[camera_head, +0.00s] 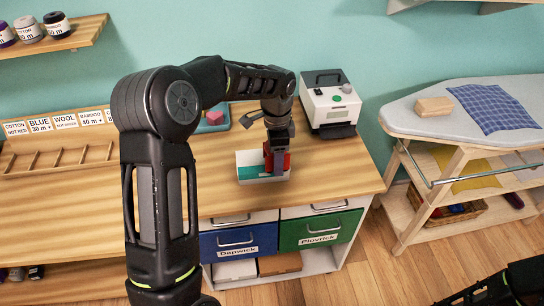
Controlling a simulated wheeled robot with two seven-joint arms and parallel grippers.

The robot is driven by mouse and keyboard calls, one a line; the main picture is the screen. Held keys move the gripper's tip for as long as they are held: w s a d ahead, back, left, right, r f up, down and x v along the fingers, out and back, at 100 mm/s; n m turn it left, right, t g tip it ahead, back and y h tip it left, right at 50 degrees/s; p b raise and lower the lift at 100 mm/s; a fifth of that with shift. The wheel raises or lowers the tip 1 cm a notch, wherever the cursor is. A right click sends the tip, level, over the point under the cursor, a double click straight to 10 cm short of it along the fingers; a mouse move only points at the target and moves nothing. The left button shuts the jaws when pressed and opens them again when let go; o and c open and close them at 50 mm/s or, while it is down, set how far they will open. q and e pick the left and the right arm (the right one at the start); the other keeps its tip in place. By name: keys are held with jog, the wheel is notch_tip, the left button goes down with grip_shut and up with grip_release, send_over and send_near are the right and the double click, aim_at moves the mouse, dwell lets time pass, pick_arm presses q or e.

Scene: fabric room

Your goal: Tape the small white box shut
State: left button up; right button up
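The small white box (246,158) sits on the wooden worktop near its front edge, with a teal patch on its visible side. My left gripper (278,152) points down over the right part of the box. It appears shut on a red object (286,161), likely a tape dispenser, which is at or against the box. The gripper and red object hide part of the box, and I cannot tell whether its lid is closed. My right gripper (470,296) is at the bottom right corner, dark and partly cut off, away from the box.
A white machine with a dark handle (331,103) stands behind right on the worktop (340,165). A blue tray (222,121) holds a pink block (214,117). Slotted wooden rack (60,158) at left. An ironing board (410,115) stands right. Drawers are below, including blue (238,241) and green (320,230).

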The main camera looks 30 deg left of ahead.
pick_arm(q)
jog(key=shift+w+d, duration=0.15)
jog(key=shift+d, duration=0.05)
jog(key=shift+d, duration=0.1)
jog(key=shift+w+d, duration=0.6)
jog(key=shift+d, duration=0.2)
dwell(0.3)
notch_tip(320, 180, up, 6)
jog(key=p, duration=0.4)
jog(key=shift+p, duration=0.35)
